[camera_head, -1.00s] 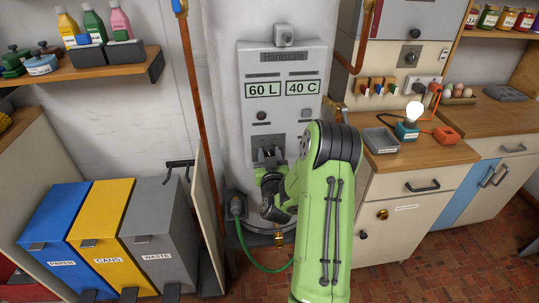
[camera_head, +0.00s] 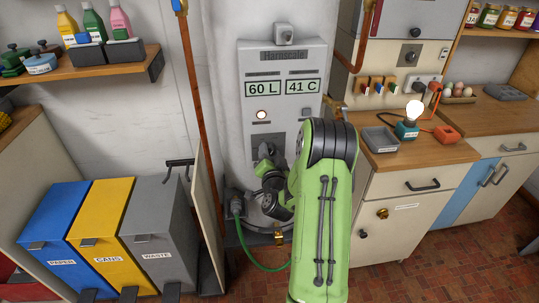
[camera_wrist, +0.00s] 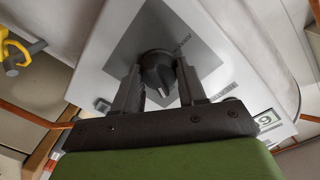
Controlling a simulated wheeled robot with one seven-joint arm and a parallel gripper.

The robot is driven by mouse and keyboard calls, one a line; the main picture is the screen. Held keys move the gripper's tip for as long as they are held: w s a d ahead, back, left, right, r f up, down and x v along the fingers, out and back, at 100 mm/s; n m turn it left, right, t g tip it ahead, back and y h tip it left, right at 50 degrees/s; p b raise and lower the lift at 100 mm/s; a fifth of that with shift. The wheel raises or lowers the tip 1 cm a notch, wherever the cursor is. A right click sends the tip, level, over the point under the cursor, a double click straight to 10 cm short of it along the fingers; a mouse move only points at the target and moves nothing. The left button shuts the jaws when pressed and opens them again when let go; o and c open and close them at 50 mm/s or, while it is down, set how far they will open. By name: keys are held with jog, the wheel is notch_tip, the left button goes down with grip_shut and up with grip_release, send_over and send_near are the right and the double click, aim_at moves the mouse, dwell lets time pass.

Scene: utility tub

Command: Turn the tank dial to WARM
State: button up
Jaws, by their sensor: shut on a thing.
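The tank (camera_head: 285,60) is a tall grey unit marked "Harnscale", with displays reading "60 L" (camera_head: 263,88) and "41 C" (camera_head: 302,86). A round lamp (camera_head: 261,115) under the left display glows. The black tank dial (camera_wrist: 158,70) sits on a dark plate in the wrist view, with a pale pointer line on it. My gripper (camera_wrist: 158,78) has one finger on each side of the dial and is shut on it. In the head view my gripper (camera_head: 264,153) is in front of the dial and hides it.
A copper pipe (camera_head: 202,130) runs down left of the tank, and a green hose (camera_head: 262,267) lies below. Blue, yellow and grey bins (camera_head: 160,225) stand at left. A wooden counter (camera_head: 425,155) with a lit bulb (camera_head: 414,110) is at right.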

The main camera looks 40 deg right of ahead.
jog(key=shift+m, duration=0.4)
jog(key=o, duration=1)
jog(key=shift+o, duration=0.2)
